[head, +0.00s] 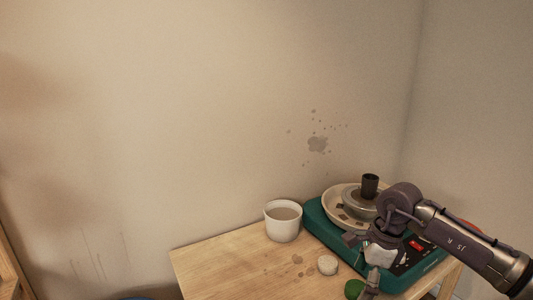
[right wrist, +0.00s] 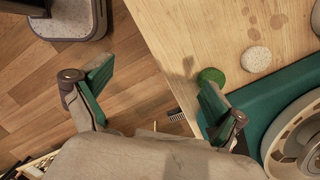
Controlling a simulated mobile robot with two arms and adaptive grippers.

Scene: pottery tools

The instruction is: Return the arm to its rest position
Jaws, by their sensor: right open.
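My right arm comes in from the right in the head view and bends down over the front right of the table. My right gripper (head: 368,284) hangs at the table's front edge, in front of the pottery wheel. In the right wrist view its two green-padded fingers (right wrist: 157,85) are spread wide with nothing between them. The right finger is close beside a green round sponge (right wrist: 211,75), which also shows in the head view (head: 354,288). Whether they touch is unclear. My left gripper is not in view.
A teal pottery wheel (head: 316,214) with a splash pan stands on the wooden table (head: 225,262), partly behind my arm. A white cup of brownish liquid (head: 283,221) and a pale round sponge (head: 327,265) are left of it. Open floor (right wrist: 135,90) lies beside the table.

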